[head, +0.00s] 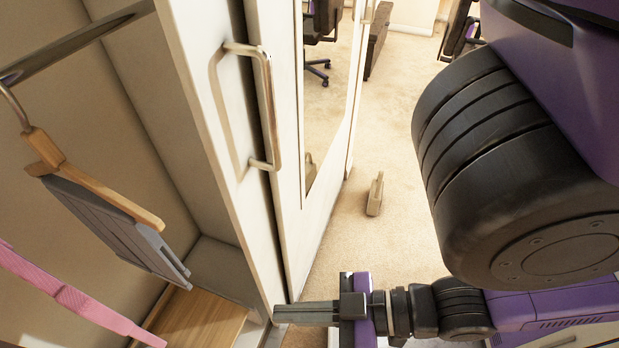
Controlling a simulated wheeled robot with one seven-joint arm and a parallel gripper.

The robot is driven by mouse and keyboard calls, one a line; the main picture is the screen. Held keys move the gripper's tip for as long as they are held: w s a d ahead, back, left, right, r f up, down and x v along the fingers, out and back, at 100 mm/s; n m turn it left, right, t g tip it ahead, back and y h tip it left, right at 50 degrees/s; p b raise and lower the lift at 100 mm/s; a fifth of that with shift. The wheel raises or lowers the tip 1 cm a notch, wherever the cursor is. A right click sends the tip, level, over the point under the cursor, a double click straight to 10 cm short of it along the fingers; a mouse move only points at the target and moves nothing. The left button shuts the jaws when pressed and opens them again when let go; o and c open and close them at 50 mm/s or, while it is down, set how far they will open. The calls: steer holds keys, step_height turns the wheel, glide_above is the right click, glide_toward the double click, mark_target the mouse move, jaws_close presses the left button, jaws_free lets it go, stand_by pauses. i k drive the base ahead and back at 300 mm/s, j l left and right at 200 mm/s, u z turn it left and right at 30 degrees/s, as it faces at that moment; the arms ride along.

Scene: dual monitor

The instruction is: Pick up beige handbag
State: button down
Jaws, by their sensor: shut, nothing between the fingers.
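A small beige handbag (374,200) with an upright handle stands on the carpet, right of the wardrobe doors and near the middle of the view. My gripper (280,313) is low in the view, with its fingers pointing left. Its fingers are shut and empty. The fingertips are by the lower front edge of the wardrobe; I cannot tell whether they touch it. The handbag is apart from my gripper, above and to the right of it in the picture.
An open wardrobe (206,188) with hanging clothes stands at left. Its white door (283,235) has a metal handle (268,110). An office chair (318,70) and a dark brown piece (377,40) are farther back. Bare carpet (400,120) surrounds the handbag.

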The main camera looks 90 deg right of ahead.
mark_target(377, 191)
steer(key=z, duration=1.7)
steer(key=k+l+z, duration=0.1)
steer(key=k+z, duration=0.15)
steer(key=z, duration=0.15)
steer(key=k+l+z, duration=0.15)
steer(key=z, duration=0.3)
steer(key=i+l, duration=0.45)
steer(key=l, duration=0.3)
steer(key=i+l, duration=0.25)
steer(key=i+l+u, duration=0.1)
steer(key=u, duration=0.35)
steer(key=l+u, duration=0.3)
steer(key=u, duration=0.15)
steer(key=l+u, duration=0.2)
steer(key=u, duration=0.25)
steer(key=i+l, duration=0.05)
